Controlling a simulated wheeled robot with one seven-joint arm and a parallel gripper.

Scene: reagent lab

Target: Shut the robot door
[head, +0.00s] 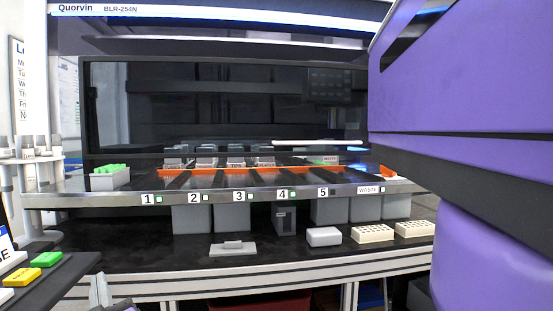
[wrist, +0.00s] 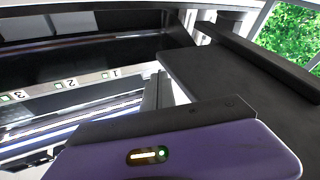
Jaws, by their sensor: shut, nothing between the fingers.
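The robot door is a dark, see-through panel (head: 220,110) on the front of the Quorvin machine (head: 180,20) in the head view. Its lower edge hangs above the front deck rail, with a gap where the orange-edged deck shows. A pale horizontal bar (head: 318,142), seemingly a handle, lies near its lower right part. My gripper (wrist: 158,90) shows in the wrist view as narrow grey fingers, shut and empty, beyond the purple housing. It is close to the rail end marked 1 and apart from the door. My purple arm hides the machine's right side in the head view.
The deck rail (head: 262,191) carries numbered slots and a waste label. Grey bins hang under it. The black bench (head: 180,250) holds a small grey plate (head: 233,248), a white box (head: 323,237) and two cream racks (head: 372,234). A green-topped rack (head: 110,177) stands at the left.

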